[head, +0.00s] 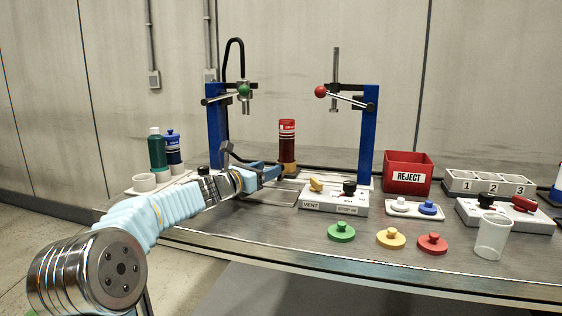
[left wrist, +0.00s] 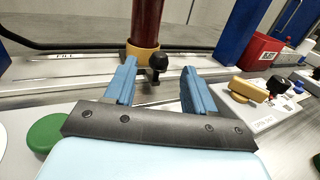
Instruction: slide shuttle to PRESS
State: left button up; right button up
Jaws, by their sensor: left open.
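The shuttle's yellow cup (head: 288,168) carries an upright dark red bottle (head: 287,140) on the rails (head: 325,185) between two blue posts. In the left wrist view the yellow cup (left wrist: 140,51) has a black ball knob (left wrist: 159,62) at its front, with the bottle (left wrist: 146,20) above. My left gripper (head: 272,174) is open in front of the shuttle. In the left wrist view its blue fingers (left wrist: 158,75) point at the knob, which shows between the tips; I cannot tell how deep it lies between them. A FILL label (left wrist: 65,57) is on the rail's left part. I see no PRESS label.
The left post (head: 217,140) has a green-ball lever, the right post (head: 368,140) a red-ball lever. A VENT control box (head: 333,204) stands right of the gripper. A red REJECT bin (head: 407,178) stands right.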

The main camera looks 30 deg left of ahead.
pick_arm(q)
jog(key=w, duration=0.2)
jog(key=w+p, duration=0.1)
jog(key=w, duration=0.1)
jog(key=w+d, duration=0.1)
jog(key=w, duration=0.1)
jog(key=shift+w+p, duration=0.3)
jog(key=shift+c, duration=0.5)
grip_shut()
